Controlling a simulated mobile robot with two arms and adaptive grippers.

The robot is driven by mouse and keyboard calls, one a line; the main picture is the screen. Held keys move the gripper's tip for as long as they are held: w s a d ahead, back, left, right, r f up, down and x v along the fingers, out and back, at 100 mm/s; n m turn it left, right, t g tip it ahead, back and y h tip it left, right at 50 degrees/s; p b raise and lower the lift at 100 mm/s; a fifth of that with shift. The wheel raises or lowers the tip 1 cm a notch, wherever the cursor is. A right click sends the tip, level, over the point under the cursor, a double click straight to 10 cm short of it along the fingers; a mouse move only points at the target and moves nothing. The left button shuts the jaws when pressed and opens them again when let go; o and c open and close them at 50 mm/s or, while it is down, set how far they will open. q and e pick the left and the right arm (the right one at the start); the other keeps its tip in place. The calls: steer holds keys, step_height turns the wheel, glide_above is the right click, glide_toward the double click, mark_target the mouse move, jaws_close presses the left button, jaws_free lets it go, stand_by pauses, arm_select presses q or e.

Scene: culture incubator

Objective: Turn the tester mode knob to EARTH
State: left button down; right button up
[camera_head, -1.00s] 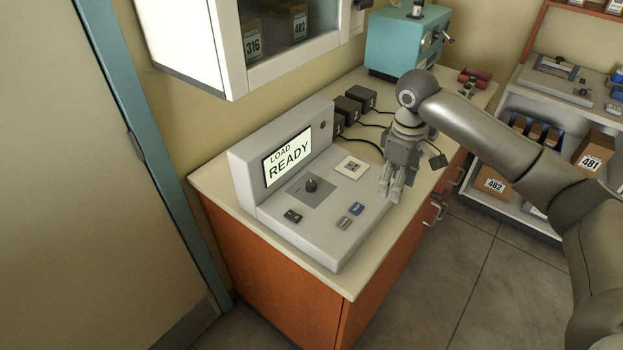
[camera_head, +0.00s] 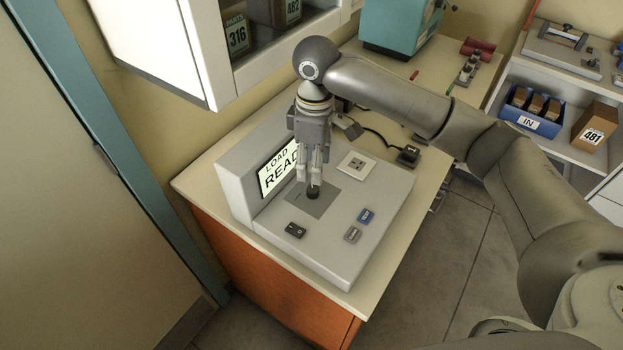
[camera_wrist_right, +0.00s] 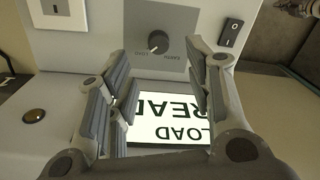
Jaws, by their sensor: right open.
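The tester (camera_head: 345,235) is a grey box on the counter. Its black mode knob (camera_head: 313,191) stands on a darker grey square plate, and the knob also shows in the wrist view (camera_wrist_right: 158,41). The plate carries small EARTH and LOAD labels, and the knob's white mark seems to point toward LOAD. The tester screen (camera_head: 279,168) reads LOAD READY, partly hidden by my gripper. My right gripper (camera_head: 314,181) points down just above the knob. It is open and empty, with the knob beyond its spread fingers in the wrist view.
A black plug (camera_head: 409,155) with a cable lies behind. A wall cabinet (camera_head: 215,50) overhangs the back left.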

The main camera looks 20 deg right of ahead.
mark_target(313, 189)
step_height(313, 189, down, 5)
steer(key=shift+f+p, duration=0.15)
steer(key=shift+p, duration=0.2)
step_height(313, 189, down, 2)
steer(key=shift+f, duration=0.25)
steer(key=shift+c, duration=1.6)
steer(key=c, duration=0.5)
steer(key=shift+c, duration=1.1)
arm_select(q)
steer(key=shift+s+r, duration=0.4)
steer(key=shift+r, duration=0.2)
arm_select(e)
jaws_close()
